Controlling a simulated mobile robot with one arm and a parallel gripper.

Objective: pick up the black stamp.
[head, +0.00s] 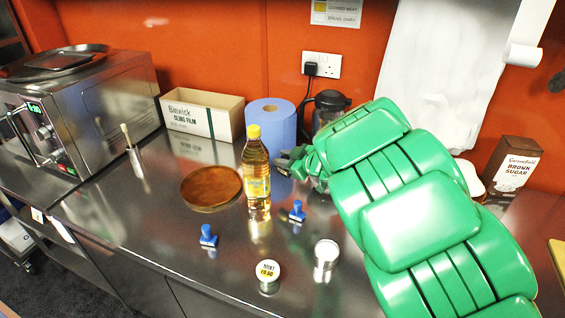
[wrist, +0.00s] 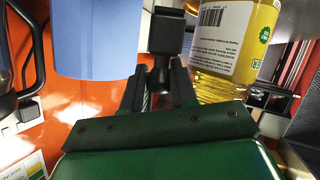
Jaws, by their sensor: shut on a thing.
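My gripper (wrist: 161,88) is shut on the black stamp (wrist: 167,32). In the wrist view the stamp's narrow neck sits between the two fingers and its wide black block sticks out beyond the fingertips. In the head view my gripper (head: 298,160) is small and dark, at the end of my green arm, right of the oil bottle (head: 256,165) and in front of the blue paper roll (head: 270,123). The stamp is hard to tell from the fingers there. Whether it touches the counter is not clear.
Two blue stamps (head: 208,237) (head: 297,212) stand on the steel counter (head: 150,225). A round brown board (head: 211,189), a labelled tin (head: 267,277), a metal shaker (head: 326,262) and a sling film box (head: 202,114) are also there. My arm covers the right part of the counter.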

